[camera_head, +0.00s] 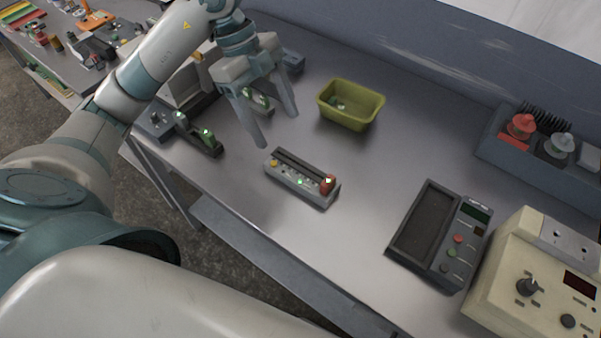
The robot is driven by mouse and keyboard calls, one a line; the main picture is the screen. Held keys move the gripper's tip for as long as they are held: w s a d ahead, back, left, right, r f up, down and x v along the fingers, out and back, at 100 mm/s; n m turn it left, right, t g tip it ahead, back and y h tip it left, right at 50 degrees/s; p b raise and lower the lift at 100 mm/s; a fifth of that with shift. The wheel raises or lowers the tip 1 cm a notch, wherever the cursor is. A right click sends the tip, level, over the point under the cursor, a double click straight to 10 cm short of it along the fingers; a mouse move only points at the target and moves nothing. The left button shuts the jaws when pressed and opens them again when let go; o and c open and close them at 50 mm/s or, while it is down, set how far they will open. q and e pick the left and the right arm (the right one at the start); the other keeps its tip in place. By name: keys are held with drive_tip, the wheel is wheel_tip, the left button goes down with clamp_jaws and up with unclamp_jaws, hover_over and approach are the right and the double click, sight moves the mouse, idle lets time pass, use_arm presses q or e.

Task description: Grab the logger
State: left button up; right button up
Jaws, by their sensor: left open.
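My left gripper (278,130) is open and empty, its two fingers pointing down above the bench. No label marks a logger, so I cannot tell for sure which device it is. A small dark device with a green light (200,138) lies on the bench to the left of the gripper. Another small device with a green light (258,100) sits behind the gripper's fingers and is partly hidden by them. A grey slotted box (302,180) with a red knob, a yellow button and green lights lies just in front of the gripper, apart from it. My right gripper is not in view.
A yellow-green bin (350,104) holding small items stands right of the gripper. A dark tray device with buttons (440,235) and a cream instrument (535,275) stand at the right. A grey rack (500,150) is behind them. The bench (400,145) between them is clear.

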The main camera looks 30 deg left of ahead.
use_arm(q)
drive_tip(key=p, duration=0.2)
hover_over(300, 173)
drive_tip(key=a, duration=0.3)
wheel_tip(300, 173, down, 8)
drive_tip(key=shift+d+r, duration=0.1)
drive_tip(key=shift+d+f+p, duration=0.3)
drive_tip(key=shift+f+p, duration=0.1)
drive_tip(key=shift+f, duration=0.15)
drive_tip(key=p+x, duration=0.1)
drive_tip(key=x, duration=0.2)
drive_tip(key=shift+w, duration=0.15)
drive_tip(key=shift+d+f, duration=0.15)
drive_tip(key=shift+f, duration=0.35)
drive_tip(key=c, duration=1.4)
